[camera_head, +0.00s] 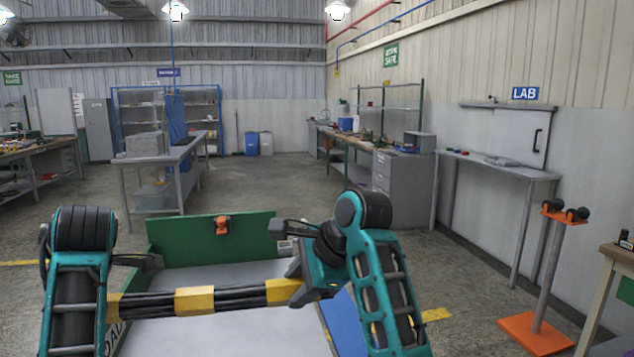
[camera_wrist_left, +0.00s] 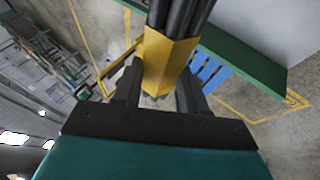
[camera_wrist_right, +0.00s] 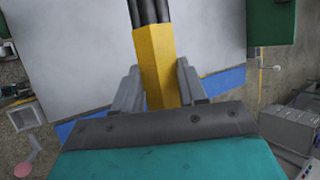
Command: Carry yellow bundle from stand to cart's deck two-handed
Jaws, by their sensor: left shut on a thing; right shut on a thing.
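The yellow bundle, dark hoses with yellow bands (camera_head: 195,300), is held level across the front of the head view, over the cart's grey deck (camera_head: 200,333). My right gripper (camera_head: 292,290) is shut on the yellow band at its right end. That band (camera_wrist_right: 157,60) sits between the fingers in the right wrist view. My left gripper (camera_wrist_left: 156,90) is shut on the yellow band (camera_wrist_left: 168,55) at the left end. In the head view my left arm largely hides that grip. A gap between bundle and deck cannot be judged exactly.
The cart has a green end board (camera_head: 180,243) with an orange fitting (camera_head: 222,225). The orange stand (camera_head: 541,285) is at the right, its top cradles bare of hoses. A wooden table (camera_head: 622,255) is at the right edge. The floor beyond the cart is open.

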